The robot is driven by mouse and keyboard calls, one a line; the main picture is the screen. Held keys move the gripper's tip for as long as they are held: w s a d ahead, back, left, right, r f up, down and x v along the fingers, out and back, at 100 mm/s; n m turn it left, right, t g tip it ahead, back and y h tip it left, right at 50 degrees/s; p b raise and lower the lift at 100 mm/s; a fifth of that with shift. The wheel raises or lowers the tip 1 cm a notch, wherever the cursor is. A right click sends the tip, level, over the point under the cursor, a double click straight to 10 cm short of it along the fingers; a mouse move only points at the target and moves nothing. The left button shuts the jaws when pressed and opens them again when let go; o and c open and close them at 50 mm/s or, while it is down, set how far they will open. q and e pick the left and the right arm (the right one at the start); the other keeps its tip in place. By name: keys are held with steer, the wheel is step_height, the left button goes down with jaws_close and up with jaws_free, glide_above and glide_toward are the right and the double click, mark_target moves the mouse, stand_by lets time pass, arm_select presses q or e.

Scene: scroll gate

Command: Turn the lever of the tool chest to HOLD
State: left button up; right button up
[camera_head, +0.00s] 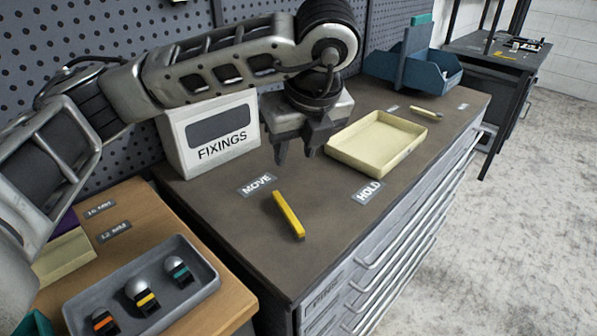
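The yellow lever (288,214) lies on the dark top of the tool chest (235,228), near its front-left part. One end is close to the MOVE label (257,185); the other points toward the front edge, away from the HOLD label (369,192) to its right. I cannot tell which end is the pivot. My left gripper (297,153) points down above the chest top, behind the lever and apart from it. Its fingers are spread with nothing between them. My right gripper is not in view.
A white FIXINGS box (212,140) stands left of the gripper, and a cream tray (352,163) right of it. A second small lever (427,113) lies farther back, near a blue bin (440,80). A grey tray (75,312) with knobbed pieces sits at lower left.

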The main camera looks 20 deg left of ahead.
arm_select(q)
steer(key=b, duration=0.1)
glide_toward(280, 199)
steer(key=x, duration=0.6)
steer(key=shift+w+a+f+p, duration=0.15)
steer(key=shift+a+f+p, duration=0.05)
steer(key=shift+f+p, duration=0.2)
steer(key=shift+w+a+f, duration=0.15)
steer(key=shift+f, duration=0.45)
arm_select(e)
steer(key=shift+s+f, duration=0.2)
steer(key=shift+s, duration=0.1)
